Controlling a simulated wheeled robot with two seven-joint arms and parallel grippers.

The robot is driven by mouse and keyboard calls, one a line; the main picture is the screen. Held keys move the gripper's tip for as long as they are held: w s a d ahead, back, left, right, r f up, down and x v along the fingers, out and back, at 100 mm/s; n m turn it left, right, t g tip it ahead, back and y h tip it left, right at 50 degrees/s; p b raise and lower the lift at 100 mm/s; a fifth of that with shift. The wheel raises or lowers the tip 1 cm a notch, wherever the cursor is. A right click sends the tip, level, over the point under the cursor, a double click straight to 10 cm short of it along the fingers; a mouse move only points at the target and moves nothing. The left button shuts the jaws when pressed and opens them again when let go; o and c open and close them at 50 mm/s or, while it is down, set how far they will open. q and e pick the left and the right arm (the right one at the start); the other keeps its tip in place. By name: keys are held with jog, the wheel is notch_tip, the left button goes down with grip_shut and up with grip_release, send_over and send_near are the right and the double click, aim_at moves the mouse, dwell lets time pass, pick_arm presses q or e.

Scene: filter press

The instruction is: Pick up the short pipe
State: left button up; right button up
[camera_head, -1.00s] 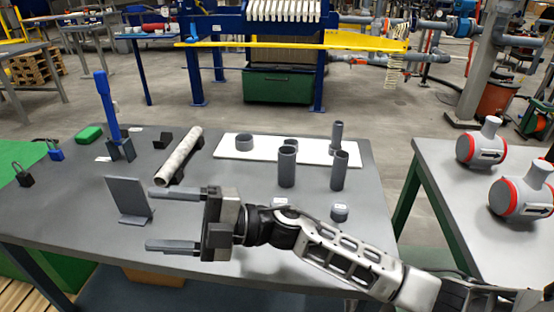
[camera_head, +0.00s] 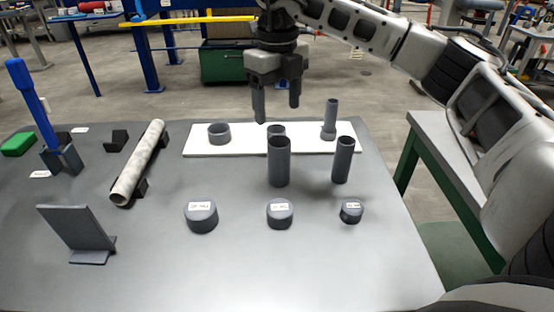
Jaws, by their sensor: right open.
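Two grey hollow pipes stand upright on the grey table: a wider one (camera_head: 279,165) in the middle and a narrower, slightly shorter one (camera_head: 343,162) to its right. Behind them a white board (camera_head: 243,147) bears a low wide ring (camera_head: 219,133), a middle ring (camera_head: 277,130) partly hidden by the wider pipe, and a slim pipe (camera_head: 331,117) standing in a grey socket at the right. I cannot tell which piece is the short pipe. My right gripper (camera_head: 277,108) points down, open and empty, above the back of the board, behind the wider pipe. My left gripper is out of view.
Three labelled grey caps, left (camera_head: 201,216), middle (camera_head: 279,214) and right (camera_head: 351,213), sit in front of the pipes. A speckled tube (camera_head: 138,165) lies on black cradles to the left. A grey angled stand (camera_head: 77,230) is at front left. The front right tabletop is clear.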

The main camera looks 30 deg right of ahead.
aim_at(279, 141)
notch_tip(279, 141, down, 6)
jog(key=shift+f, duration=0.25)
jog(key=f, duration=0.2)
jog(key=f+p, duration=0.1)
jog(key=f, duration=0.1)
jog(key=shift+s+a, duration=0.1)
jog(key=shift+s, duration=0.3)
jog(key=shift+f, duration=0.65)
jog(key=c, duration=1.1)
